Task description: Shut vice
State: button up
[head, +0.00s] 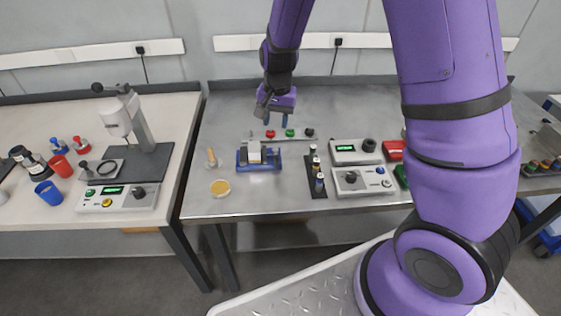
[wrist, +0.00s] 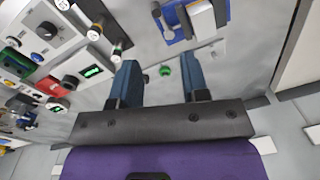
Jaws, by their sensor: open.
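The vice (head: 258,166) is a small blue unit on the metal bench, left of its middle in the head view. Pale and grey pieces show at its jaws; I cannot tell whether they grip anything. The vice also shows at the top of the wrist view (wrist: 178,27), beyond my fingertips. My gripper (head: 281,121) points down above the back of the bench, behind the vice and apart from it. In the wrist view its two blue fingers (wrist: 161,78) are spread wide, with no object held between them.
A rail with red, green (head: 290,133) and black knobs lies behind the vice. A dark rack with small bottles (head: 318,178) stands close on its right, then control boxes (head: 361,181). A yellow disc (head: 220,187) lies front left. The bench front is clear.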

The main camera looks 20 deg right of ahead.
send_over(276, 156)
jog(key=shift+m, duration=0.3)
notch_tip(276, 156, down, 5)
jog(key=shift+f, duration=0.1)
notch_tip(276, 156, down, 11)
jog(key=shift+r, duration=0.2)
jog(key=shift+c, duration=0.4)
grip_shut()
